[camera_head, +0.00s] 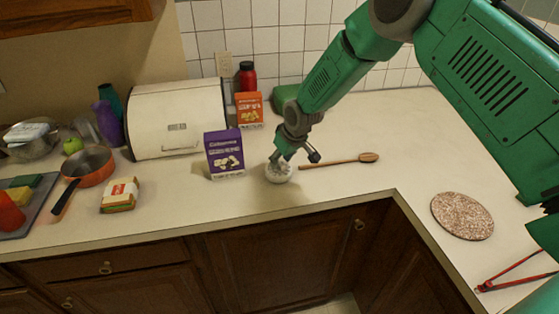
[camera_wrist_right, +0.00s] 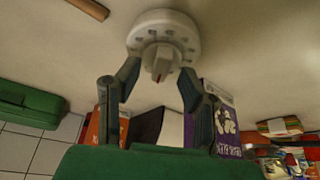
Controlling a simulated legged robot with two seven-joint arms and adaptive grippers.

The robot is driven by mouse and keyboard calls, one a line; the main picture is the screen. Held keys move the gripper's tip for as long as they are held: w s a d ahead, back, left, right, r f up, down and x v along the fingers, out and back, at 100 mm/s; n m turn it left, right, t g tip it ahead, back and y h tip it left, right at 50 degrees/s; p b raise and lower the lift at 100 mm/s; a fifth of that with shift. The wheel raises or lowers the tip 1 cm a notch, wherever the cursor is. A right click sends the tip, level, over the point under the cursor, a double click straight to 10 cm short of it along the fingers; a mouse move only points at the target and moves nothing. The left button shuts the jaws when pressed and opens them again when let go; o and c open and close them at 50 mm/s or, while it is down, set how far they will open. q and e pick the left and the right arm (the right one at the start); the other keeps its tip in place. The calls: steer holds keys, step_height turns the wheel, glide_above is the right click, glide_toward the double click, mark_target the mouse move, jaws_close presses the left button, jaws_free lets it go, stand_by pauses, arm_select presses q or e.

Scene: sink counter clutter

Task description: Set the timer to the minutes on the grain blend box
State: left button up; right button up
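The timer (camera_head: 279,172) is a small white round dial lying on the counter. In the right wrist view the timer (camera_wrist_right: 164,24) shows marks around its face and a raised knob (camera_wrist_right: 160,63) in its middle. My right gripper (camera_head: 293,157) is directly over the timer. In the wrist view the right gripper (camera_wrist_right: 159,70) is open, one finger either side of the knob with gaps visible. A purple box (camera_head: 225,154) stands left of the timer and an orange box (camera_head: 249,109) behind; which is the grain blend is not legible. My left gripper is out of view.
A wooden spoon (camera_head: 340,162) lies right of the timer. A round speckled mat (camera_head: 462,216) lies right; the counter between is mostly clear.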

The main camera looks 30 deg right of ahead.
steer(key=shift+w+f, duration=0.25)
steer(key=shift+f, duration=0.45)
steer(key=shift+a, duration=0.1)
jaws_close()
steer(key=shift+s, duration=0.1)
